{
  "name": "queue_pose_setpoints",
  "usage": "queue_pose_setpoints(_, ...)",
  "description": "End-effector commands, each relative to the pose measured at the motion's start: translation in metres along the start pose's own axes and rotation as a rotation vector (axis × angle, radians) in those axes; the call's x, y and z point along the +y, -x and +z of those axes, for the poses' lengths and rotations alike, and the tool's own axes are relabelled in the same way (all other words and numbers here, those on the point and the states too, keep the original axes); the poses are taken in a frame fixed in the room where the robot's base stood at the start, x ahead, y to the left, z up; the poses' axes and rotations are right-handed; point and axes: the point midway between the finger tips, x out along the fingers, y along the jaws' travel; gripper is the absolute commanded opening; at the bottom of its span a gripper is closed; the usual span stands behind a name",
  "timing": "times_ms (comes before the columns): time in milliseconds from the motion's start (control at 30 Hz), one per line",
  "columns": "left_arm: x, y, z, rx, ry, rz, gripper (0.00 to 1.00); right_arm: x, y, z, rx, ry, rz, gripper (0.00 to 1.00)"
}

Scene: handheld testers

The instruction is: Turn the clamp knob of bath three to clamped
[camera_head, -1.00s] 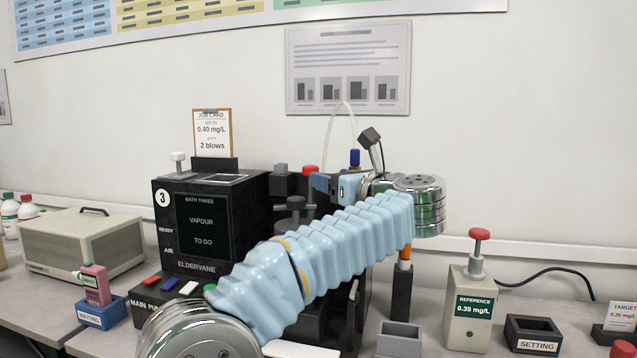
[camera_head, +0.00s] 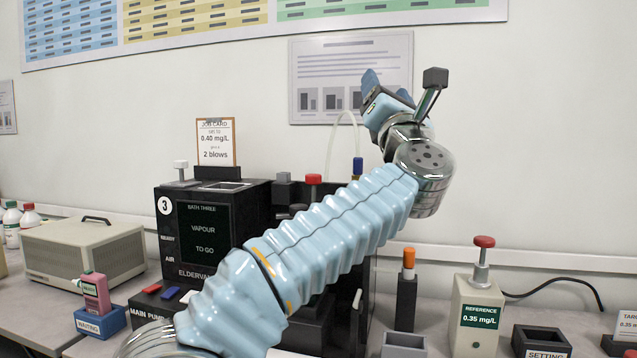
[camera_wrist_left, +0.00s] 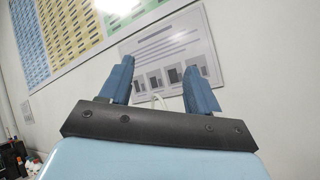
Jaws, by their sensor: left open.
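Bath three (camera_head: 165,245) is the black unit marked 3, with a screen reading "VAPOUR TO GO". A dark knob-like part (camera_head: 297,208) shows just above my left forearm, mostly hidden by it; I cannot tell its setting or whether it is the clamp knob. My left gripper (camera_head: 388,84) is raised above and right of the bath, in front of the wall, apart from everything. In the left wrist view its two blue fingers (camera_wrist_left: 158,68) are spread and empty, facing the wall poster. My right gripper is not in view.
A red-topped post (camera_head: 313,180) and a blue-capped tube fitting (camera_head: 358,167) stand behind my forearm. To the right are an orange-topped holder (camera_head: 408,262), the reference unit (camera_head: 478,310) and an empty setting tray (camera_head: 540,340). A pink tester (camera_head: 96,292) sits at left.

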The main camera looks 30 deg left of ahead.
Motion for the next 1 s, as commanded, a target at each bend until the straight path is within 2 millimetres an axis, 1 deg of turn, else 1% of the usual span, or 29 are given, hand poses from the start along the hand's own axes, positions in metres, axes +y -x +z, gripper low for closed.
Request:
queue_pose_setpoints(33, 0.006, -0.001, 0.032, -0.150, -0.126, -0.049, 0.62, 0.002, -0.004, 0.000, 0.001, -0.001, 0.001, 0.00)
queue_pose_setpoints(67, 0.006, 0.000, 0.050, -0.240, -0.222, -0.080, 0.62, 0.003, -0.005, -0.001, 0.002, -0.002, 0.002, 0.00)
queue_pose_setpoints(100, 0.006, 0.004, 0.069, -0.350, -0.359, -0.120, 0.62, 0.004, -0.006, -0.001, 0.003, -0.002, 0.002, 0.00)
queue_pose_setpoints(133, 0.005, 0.008, 0.079, -0.427, -0.469, -0.148, 0.62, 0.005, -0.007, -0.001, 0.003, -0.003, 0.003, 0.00)
queue_pose_setpoints(167, 0.003, 0.012, 0.087, -0.498, -0.583, -0.178, 0.62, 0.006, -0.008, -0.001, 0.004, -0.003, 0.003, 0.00)
queue_pose_setpoints(200, -0.001, 0.019, 0.091, -0.582, -0.743, -0.218, 0.62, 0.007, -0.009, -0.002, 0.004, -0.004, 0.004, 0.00)
queue_pose_setpoints(267, -0.005, 0.027, 0.086, -0.685, -0.990, -0.284, 0.62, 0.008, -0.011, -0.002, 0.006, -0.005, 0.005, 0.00)
queue_pose_setpoints(300, -0.006, 0.032, 0.074, -0.739, -1.160, -0.336, 0.62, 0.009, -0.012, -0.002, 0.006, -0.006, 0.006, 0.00)
queue_pose_setpoints(367, -0.004, 0.037, 0.047, -0.793, -1.412, -0.427, 0.62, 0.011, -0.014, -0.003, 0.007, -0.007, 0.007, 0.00)
queue_pose_setpoints(400, 0.001, 0.040, 0.024, -0.812, -1.573, -0.500, 0.62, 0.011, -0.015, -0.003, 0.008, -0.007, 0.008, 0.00)
queue_pose_setpoints(433, 0.007, 0.041, 0.005, -0.819, -1.684, -0.559, 0.62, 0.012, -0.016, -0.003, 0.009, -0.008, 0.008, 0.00)
queue_pose_setpoints(467, 0.015, 0.043, -0.014, -0.819, -1.786, -0.621, 0.62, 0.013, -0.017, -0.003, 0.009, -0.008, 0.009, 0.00)
queue_pose_setpoints(500, 0.026, 0.045, -0.039, -0.813, -1.909, -0.708, 0.62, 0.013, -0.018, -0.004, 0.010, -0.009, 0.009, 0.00)
queue_pose_setpoints(567, 0.046, 0.048, -0.074, -0.790, -2.055, -0.839, 0.62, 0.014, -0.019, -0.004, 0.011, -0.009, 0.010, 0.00)
queue_pose_setpoints(600, 0.059, 0.051, -0.094, -0.771, -2.129, -0.921, 0.62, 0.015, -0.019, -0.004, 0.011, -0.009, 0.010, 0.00)
queue_pose_setpoints(633, 0.068, 0.054, -0.106, -0.758, -2.172, -0.975, 0.62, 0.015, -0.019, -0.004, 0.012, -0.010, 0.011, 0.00)
queue_pose_setpoints(700, 0.085, 0.059, -0.129, -0.730, -2.243, -1.083, 0.62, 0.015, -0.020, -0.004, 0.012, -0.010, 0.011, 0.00)
queue_pose_setpoints(800, 0.099, 0.062, -0.145, -0.704, -2.289, -1.169, 0.62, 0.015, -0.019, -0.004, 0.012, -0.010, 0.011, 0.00)
queue_pose_setpoints(867, 0.100, 0.061, -0.150, -0.699, -2.297, -1.190, 0.62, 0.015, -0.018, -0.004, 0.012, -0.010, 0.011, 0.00)
queue_pose_setpoints(1000, 0.089, 0.051, -0.161, -0.699, -2.298, -1.196, 0.62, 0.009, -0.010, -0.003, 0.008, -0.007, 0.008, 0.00)
